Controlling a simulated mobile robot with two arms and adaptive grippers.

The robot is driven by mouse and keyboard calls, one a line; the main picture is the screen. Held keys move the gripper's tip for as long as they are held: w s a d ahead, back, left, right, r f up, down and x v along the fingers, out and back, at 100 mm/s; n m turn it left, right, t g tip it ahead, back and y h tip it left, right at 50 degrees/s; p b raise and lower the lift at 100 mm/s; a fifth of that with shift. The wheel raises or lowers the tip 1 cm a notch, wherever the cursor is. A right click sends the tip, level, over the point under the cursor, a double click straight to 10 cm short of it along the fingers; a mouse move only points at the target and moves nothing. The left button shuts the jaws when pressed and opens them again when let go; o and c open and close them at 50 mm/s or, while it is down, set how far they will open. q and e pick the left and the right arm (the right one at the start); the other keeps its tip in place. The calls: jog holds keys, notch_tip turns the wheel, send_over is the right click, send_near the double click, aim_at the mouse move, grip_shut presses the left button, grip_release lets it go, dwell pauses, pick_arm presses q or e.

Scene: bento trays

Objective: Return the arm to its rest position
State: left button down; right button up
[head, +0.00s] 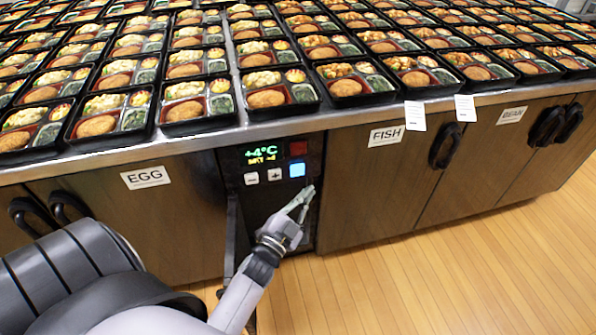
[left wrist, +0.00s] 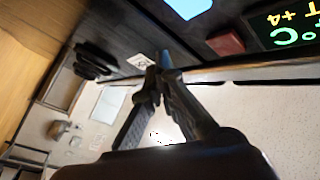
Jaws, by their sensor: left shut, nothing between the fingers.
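My left gripper (head: 304,199) reaches in from the lower left and is just below and in front of the dark control panel (head: 262,208). Its fingers are shut and empty, and they also show shut in the left wrist view (left wrist: 160,75). The panel shows "+4°C" in green, with a lit blue button (head: 297,170), a dark red button (head: 298,148) and two white buttons marked minus (head: 251,178) and plus (head: 274,175). I cannot tell whether the fingertips touch the panel. My right gripper is not in view.
Rows of filled bento trays (head: 183,112) cover the metal counter (head: 330,116). Below are wooden cabinet doors with dark handles, labelled EGG (head: 146,177), FISH (head: 386,136) and BEAN (head: 511,115). The wooden floor (head: 430,285) at lower right is clear.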

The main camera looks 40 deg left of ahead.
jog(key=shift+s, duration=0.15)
pick_arm(q)
notch_tip(320, 180, up, 6)
jog(key=p, duration=0.6)
jog(key=s+d+f+n+g+h+p, duration=0.1)
jog(key=s+d+f+g, duration=0.3)
jog(key=f, duration=0.6)
jog(key=s+d+f+n+g+p, duration=0.1)
jog(key=s+f+g+p, duration=0.15)
jog(key=s+f, duration=0.45)
jog(key=s+d+f+n+g+h, duration=0.1)
jog(key=s+d+f+g, duration=0.2)
jog(key=f, duration=0.9)
jog(key=s+a+f+g+p, duration=0.1)
jog(key=s+f+g, duration=0.3)
jog(key=s, duration=0.9)
jog(key=s+a+f+n+g+p, duration=0.1)
jog(key=s+f+g, duration=0.4)
jog(key=s, duration=0.9)
notch_tip(320, 180, down, 2)
jog(key=shift+s+y+p, duration=0.3)
jog(key=shift+p, duration=0.3)
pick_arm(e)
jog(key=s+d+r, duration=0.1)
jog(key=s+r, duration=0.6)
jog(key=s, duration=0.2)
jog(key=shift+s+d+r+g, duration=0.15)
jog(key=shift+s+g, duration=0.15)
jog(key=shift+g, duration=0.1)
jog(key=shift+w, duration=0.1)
